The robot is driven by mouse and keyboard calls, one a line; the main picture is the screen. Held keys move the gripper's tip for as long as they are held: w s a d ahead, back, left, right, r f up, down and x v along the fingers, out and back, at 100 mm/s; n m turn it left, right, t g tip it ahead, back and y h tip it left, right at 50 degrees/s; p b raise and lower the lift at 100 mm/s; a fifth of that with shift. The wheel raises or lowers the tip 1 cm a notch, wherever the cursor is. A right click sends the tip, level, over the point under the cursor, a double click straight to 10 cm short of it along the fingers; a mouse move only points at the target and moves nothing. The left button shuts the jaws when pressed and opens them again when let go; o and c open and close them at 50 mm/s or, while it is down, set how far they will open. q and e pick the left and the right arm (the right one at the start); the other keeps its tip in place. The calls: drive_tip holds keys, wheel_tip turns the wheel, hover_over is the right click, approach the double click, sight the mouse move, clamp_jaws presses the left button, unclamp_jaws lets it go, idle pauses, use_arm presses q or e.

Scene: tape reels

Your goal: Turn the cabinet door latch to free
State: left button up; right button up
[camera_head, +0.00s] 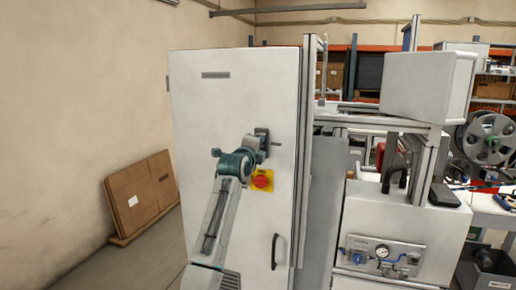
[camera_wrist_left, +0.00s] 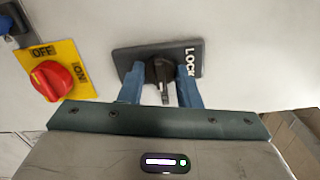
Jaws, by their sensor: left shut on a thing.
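The white cabinet door (camera_head: 220,105) stands closed in the head view. Its black latch plate (camera_head: 263,134) is high on the door's right side, partly hidden by my left gripper (camera_head: 254,146). In the left wrist view the dark latch knob (camera_wrist_left: 159,72) sits on the plate (camera_wrist_left: 128,62), with the word LOCK at the plate's right end; no other word is readable. My left gripper's blue fingers (camera_wrist_left: 160,84) stand on both sides of the knob, shut on it. My right gripper is not in view.
A red OFF/ON switch on a yellow plate (camera_head: 262,181) is just below the latch; the switch (camera_wrist_left: 52,80) is left of the fingers. A black door handle (camera_head: 275,251) is lower down. A white machine with a gauge (camera_head: 383,252) stands to the right. Flat cardboard (camera_head: 142,194) leans against the left wall.

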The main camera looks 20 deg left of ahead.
use_arm(q)
drive_tip(key=o, duration=1)
drive_tip(key=shift+c, duration=0.2)
drive_tip(key=shift+s+f, duration=0.1)
drive_tip(key=s+b, duration=0.4)
drive_tip(key=s, duration=0.6)
drive_tip(key=shift+s+a, duration=0.2)
drive_tip(key=shift+s, duration=0.05)
